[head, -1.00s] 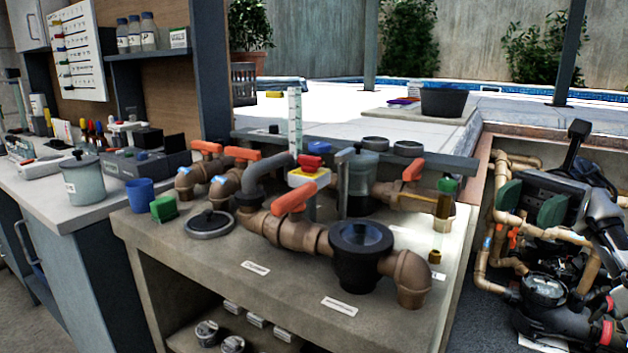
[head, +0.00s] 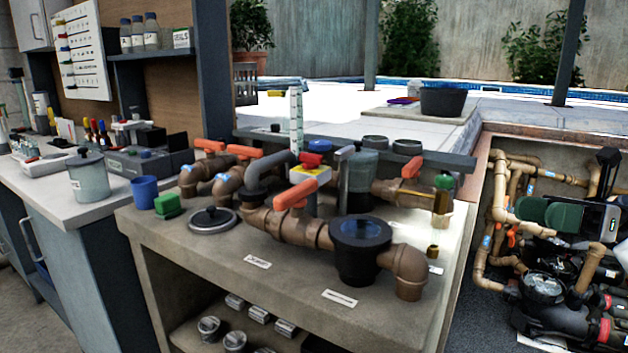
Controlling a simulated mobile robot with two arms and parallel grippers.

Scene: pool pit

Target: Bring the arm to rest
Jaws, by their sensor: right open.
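My right gripper (head: 547,212) is at the right side of the head view, above the pipework in the sunken pit. The rest of my right arm runs toward the right edge and is partly cut off. My left gripper is out of the picture.
A concrete bench (head: 240,285) with brown pipes, orange-handled valves (head: 294,195) and a black strainer pot (head: 360,250) stands at centre. A grey pot (head: 90,178) sits on the left counter.

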